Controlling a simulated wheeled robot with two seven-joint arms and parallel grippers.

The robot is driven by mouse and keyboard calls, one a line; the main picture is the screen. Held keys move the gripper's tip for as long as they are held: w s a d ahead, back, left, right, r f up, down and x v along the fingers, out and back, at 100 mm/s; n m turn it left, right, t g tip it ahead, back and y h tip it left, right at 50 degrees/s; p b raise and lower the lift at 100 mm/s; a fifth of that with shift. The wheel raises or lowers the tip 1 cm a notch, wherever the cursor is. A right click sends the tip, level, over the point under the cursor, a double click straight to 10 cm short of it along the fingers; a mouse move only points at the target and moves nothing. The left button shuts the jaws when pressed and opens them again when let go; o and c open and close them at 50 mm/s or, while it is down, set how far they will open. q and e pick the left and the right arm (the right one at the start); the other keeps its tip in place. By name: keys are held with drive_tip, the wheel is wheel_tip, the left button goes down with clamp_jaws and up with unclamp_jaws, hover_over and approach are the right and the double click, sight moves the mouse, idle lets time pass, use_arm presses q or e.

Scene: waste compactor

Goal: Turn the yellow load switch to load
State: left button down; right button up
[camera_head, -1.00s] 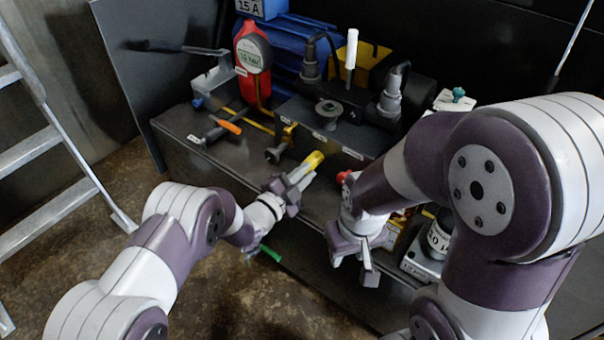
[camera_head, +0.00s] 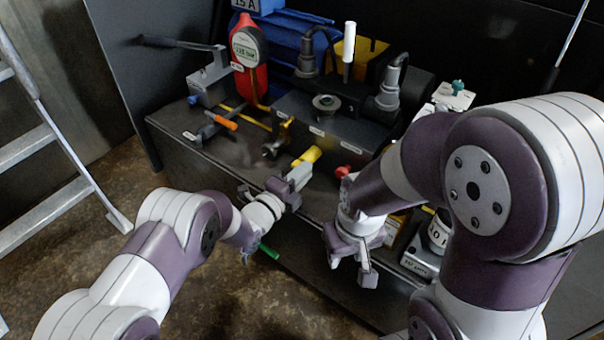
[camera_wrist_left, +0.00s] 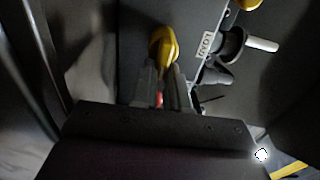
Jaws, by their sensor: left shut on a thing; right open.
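The yellow load switch (camera_head: 307,156) is on the front of the dark machine, near the middle of the head view. My left gripper (camera_head: 299,173) reaches it from the lower left and is shut on its handle. In the left wrist view the yellow handle (camera_wrist_left: 163,42) sticks out past the two fingertips (camera_wrist_left: 163,75), which hide its near part. A small white label (camera_wrist_left: 206,45) is on the panel beside it. My right gripper (camera_head: 352,262) is open and empty, low in front of the machine, right of the switch.
A red knob (camera_head: 349,173) sits just right of the switch, close to my right arm. An orange-handled lever (camera_head: 224,122) and a red gauge (camera_head: 249,58) are further left. A ladder (camera_head: 50,140) stands at the left.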

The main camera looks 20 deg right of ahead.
use_arm(q)
drive_tip(key=shift+f, duration=0.15)
idle(0.3)
drive_tip(key=c, duration=1.1)
unclamp_jaws()
drive_tip(key=shift+c, duration=0.2)
drive_tip(key=p+v, duration=0.5)
drive_tip(key=v, duration=0.7)
drive_tip(key=shift+s+a, duration=0.3)
